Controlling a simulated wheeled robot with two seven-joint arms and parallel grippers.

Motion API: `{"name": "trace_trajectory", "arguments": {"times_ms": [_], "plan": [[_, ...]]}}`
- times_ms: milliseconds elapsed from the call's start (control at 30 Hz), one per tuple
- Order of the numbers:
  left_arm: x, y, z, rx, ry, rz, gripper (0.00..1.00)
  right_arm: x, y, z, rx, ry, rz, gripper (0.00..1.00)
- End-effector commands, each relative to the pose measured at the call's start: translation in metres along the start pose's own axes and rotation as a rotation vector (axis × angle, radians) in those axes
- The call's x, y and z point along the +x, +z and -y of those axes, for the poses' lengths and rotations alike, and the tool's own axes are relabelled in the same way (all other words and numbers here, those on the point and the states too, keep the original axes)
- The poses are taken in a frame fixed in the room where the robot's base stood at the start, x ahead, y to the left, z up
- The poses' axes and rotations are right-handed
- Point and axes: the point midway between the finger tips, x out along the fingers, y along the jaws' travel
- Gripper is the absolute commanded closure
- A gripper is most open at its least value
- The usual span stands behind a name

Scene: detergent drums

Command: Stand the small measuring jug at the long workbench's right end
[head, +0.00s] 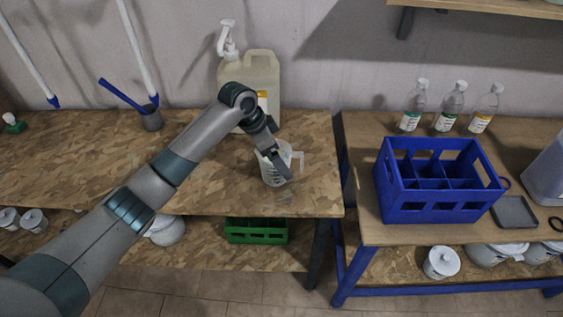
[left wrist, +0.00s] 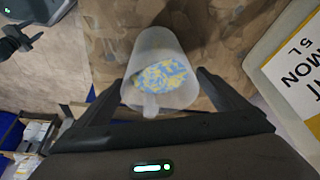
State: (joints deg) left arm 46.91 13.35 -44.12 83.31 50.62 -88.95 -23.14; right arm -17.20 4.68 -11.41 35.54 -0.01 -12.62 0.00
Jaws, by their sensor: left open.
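The small measuring jug (head: 272,174) is pale and translucent with a handle on its right. It appears upright on the long workbench (head: 215,190), near that bench's right end. In the left wrist view the jug (left wrist: 158,45) shows a blue and yellow patch inside its outline. My left gripper (head: 275,160) is at the jug, partly covering it in the head view. Its fingers (left wrist: 160,85) are open, one on each side of the jug. Whether either finger touches the jug I cannot tell. My right gripper is in neither view.
A large pump canister (head: 262,72) stands behind the jug. A second table at right holds a blue crate (head: 435,207) and several bottles (head: 413,105). A gap separates the two tables.

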Motion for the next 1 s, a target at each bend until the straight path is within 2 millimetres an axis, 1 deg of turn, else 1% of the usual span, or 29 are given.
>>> {"name": "trace_trajectory", "arguments": {"times_ms": [33, 200, 333, 433, 533, 700, 1000], "plan": [[-0.009, 0.0, 0.001, 0.002, -0.004, -0.003, 0.08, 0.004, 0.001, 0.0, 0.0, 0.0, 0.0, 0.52], [-0.04, 0.0, 0.001, 0.002, -0.003, -0.002, 0.08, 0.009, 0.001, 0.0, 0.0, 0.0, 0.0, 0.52], [-0.059, 0.0, 0.001, 0.001, -0.002, -0.001, 0.08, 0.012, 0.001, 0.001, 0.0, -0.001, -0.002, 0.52], [-0.069, 0.0, 0.001, 0.0, -0.001, -0.002, 0.08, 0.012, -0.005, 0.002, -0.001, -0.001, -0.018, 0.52], [-0.074, 0.0, 0.0, 0.001, -0.001, -0.001, 0.08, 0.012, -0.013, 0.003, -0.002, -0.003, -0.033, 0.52], [-0.077, 0.0, 0.0, 0.0, 0.0, 0.0, 0.08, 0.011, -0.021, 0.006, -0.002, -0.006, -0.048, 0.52], [-0.076, 0.0, 0.0, 0.0, 0.0, 0.0, 0.08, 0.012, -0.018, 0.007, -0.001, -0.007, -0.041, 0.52]]}}
